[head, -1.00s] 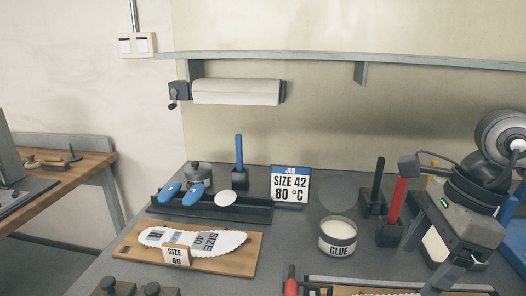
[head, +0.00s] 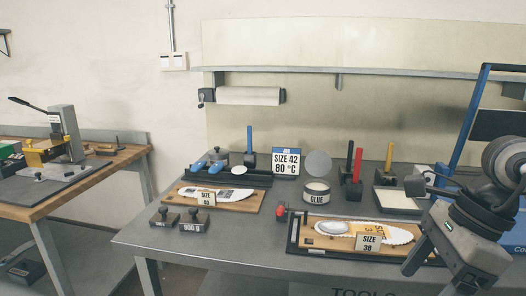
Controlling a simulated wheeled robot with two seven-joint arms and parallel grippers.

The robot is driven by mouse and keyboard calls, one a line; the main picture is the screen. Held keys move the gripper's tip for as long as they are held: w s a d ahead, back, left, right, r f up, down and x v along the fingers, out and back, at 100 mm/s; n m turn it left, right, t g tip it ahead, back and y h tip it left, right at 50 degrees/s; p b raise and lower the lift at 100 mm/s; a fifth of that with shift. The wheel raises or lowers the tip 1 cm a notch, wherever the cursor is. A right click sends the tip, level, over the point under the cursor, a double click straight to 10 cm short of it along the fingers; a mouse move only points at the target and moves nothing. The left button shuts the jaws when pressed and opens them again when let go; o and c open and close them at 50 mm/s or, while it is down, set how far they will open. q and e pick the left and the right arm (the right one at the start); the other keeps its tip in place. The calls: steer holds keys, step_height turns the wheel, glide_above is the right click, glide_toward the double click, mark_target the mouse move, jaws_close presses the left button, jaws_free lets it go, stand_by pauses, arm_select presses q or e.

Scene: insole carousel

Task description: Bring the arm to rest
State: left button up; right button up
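One of my arms (head: 468,237) comes in from the right in the head view, its grey links and black cable in front of the bench's right side. My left arm and gripper are not in the picture. On the grey bench (head: 160,237), a board (head: 240,206) carries a white insole marked size 40. A second board (head: 322,241) at the front carries an insole marked size 38.
A job sign (head: 286,162) reads size 42, 80 °C. A glue tub (head: 316,192), blue (head: 250,140), red (head: 357,165) and yellow (head: 389,157) handles and two dark weights (head: 194,219) stand on the bench. A wooden table (head: 90,178) with a press is at left, across a gap.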

steer(key=a+r+m+y, duration=0.2)
steer(key=a+m+y, duration=0.9)
steer(key=a+y, duration=0.65)
steer(key=w+d+f+m+t+h, duration=0.25)
steer(key=f+m+t+h, duration=0.6)
steer(key=m, duration=0.65)
steer(key=w+d+f+m+t+h, duration=0.3)
steer(key=f+m+t+h, duration=0.5)
steer(key=m, duration=0.8)
steer(key=s+d+f+m+g+h, duration=0.1)
steer(key=s+f+m+g, duration=0.2)
steer(key=s+f, duration=0.2)
steer(key=s+d+f+m+g+h, duration=0.1)
steer(key=s+f+m+g, duration=0.2)
steer(key=f, duration=0.6)
steer(key=shift+s+f+m, duration=0.4)
steer(key=shift+s, duration=0.85)
